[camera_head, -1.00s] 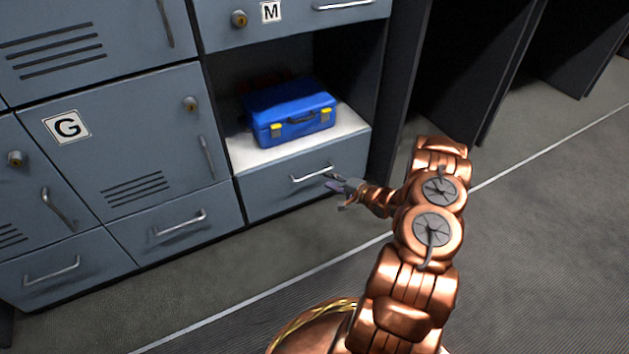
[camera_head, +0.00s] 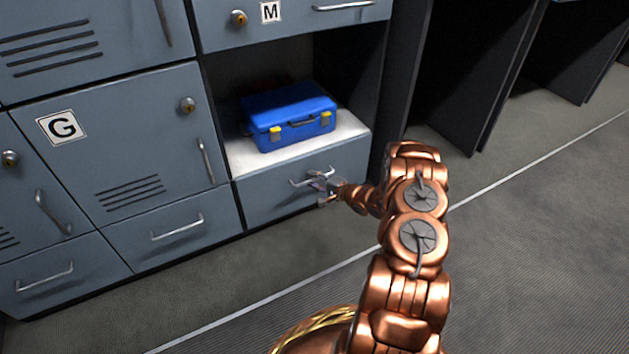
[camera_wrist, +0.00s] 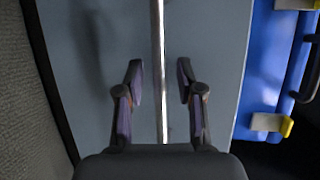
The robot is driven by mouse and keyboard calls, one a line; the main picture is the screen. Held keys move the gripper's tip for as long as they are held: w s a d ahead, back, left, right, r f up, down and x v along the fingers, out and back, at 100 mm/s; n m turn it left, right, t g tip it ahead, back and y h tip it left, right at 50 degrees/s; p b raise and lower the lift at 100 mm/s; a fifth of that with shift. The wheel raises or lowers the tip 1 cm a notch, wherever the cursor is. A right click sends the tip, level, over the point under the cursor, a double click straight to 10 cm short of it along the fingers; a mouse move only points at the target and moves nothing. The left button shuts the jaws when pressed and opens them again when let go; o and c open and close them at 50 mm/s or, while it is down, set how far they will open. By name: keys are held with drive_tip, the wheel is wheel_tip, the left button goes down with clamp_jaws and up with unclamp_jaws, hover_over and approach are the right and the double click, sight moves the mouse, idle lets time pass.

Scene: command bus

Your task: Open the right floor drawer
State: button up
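The right floor drawer (camera_head: 270,198) is a grey-blue front under the open shelf with the blue case, and it is shut. Its silver bar handle (camera_head: 299,183) runs across the front. My gripper (camera_head: 322,188) is at the right part of this handle. In the wrist view, the handle bar (camera_wrist: 158,40) runs between the two fingers of my gripper (camera_wrist: 160,67). The fingers are apart, with a gap to the bar on each side. The head view shows the fingers only small and partly over the handle.
A blue case (camera_head: 289,117) with yellow latches sits on the shelf above the drawer. Other floor drawers (camera_head: 172,235) and the locker door G (camera_head: 110,140) are shut at left. A dark upright panel (camera_head: 403,75) stands to the right. The floor in front is clear.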

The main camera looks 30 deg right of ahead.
drive_tip(key=shift+c, duration=0.2)
clamp_jaws()
idle(0.4)
